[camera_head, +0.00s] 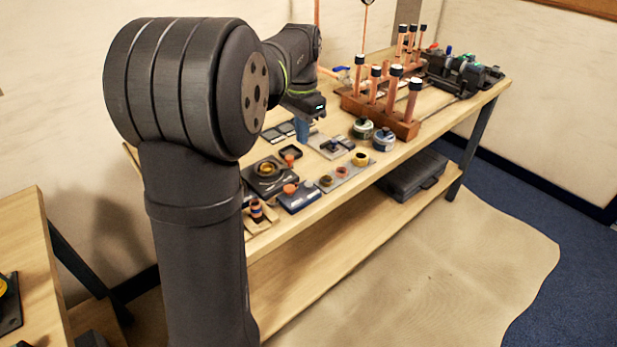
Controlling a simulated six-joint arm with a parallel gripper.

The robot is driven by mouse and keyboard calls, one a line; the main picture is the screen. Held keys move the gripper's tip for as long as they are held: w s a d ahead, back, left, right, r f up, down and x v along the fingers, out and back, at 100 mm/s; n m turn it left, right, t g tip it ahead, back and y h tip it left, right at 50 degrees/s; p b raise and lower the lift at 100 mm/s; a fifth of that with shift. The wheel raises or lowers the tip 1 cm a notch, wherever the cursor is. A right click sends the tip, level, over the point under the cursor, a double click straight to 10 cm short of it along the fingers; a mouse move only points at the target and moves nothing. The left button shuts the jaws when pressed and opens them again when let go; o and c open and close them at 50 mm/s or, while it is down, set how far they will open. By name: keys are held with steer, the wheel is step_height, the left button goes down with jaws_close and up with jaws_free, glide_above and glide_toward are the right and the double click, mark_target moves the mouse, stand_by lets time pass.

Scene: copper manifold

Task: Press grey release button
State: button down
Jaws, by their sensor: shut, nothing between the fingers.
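My gripper (303,124) is small in the view, at the end of my dark arm, low over the back part of the workbench (349,191). It appears shut and empty. Its fingertips are too small and dark to show whether they touch anything. I cannot pick out a grey release button for certain. Just right of my gripper lies a light grey plate (319,141) with a small dark fixture (333,146) on it. My own arm hides part of the bench's left end.
Copper pipes with black caps stand in wooden blocks (380,112) to the right. Two round tins (384,139) stand in front of them. Dark trays with orange pieces (267,173) lie nearer. Dark devices (462,72) sit at the far right. A grey case (413,174) lies on the lower shelf.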

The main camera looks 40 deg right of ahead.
mark_target(308, 183)
steer(key=shift+s+d+r, duration=0.1)
steer(key=shift+s+d, duration=0.1)
steer(key=shift+d, duration=0.6)
step_height(308, 183, down, 14)
steer(key=shift+f, duration=0.1)
